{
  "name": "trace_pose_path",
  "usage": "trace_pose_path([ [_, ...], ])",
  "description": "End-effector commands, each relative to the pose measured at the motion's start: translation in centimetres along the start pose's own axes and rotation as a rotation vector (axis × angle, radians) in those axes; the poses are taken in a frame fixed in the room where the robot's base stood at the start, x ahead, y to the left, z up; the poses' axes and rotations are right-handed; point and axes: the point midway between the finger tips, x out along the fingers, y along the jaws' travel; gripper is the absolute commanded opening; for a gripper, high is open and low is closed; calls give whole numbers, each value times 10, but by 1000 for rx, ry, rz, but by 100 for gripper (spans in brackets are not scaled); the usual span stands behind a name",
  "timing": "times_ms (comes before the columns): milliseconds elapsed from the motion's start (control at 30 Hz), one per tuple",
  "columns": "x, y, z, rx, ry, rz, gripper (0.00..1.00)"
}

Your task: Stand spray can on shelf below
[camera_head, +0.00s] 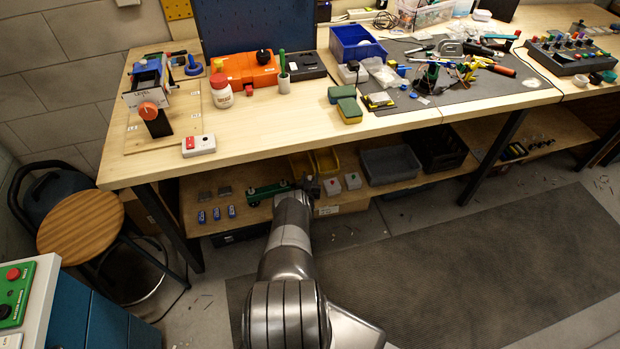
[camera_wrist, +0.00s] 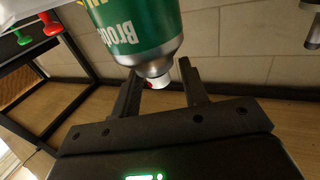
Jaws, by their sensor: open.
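The spray can (camera_wrist: 135,28) is green with a silver shoulder and a pale nozzle, and fills the top middle of the wrist view. Its lettering and the push-buttons behind appear upside down there, so the can seems to be upright with its nozzle up. My gripper (camera_wrist: 160,82) is open, with one dark finger on each side of the nozzle. I cannot tell whether either finger touches it. In the head view my gripper (camera_head: 308,187) reaches in at the front of the lower shelf (camera_head: 328,203), under the bench edge. The can is not clearly visible there.
A long green object (camera_head: 266,192) and several blue items (camera_head: 216,215) lie left of my gripper. White button boxes (camera_head: 353,181) and a grey bin (camera_head: 390,166) stand to its right. The bench top (camera_head: 255,132) overhangs the shelf, and a dark leg (camera_head: 170,222) stands at left.

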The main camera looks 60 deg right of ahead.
Motion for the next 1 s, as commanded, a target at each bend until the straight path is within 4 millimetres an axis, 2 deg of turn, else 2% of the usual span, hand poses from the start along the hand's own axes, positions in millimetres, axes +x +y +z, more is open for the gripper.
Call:
trace_pose_path([
  [267, -3, 0, 0, 0, 0, 0, 40],
  [467, -19, 0, 0, -1, -2, 1, 40],
  [1000, -98, 0, 0, -1, -2, -1, 40],
])
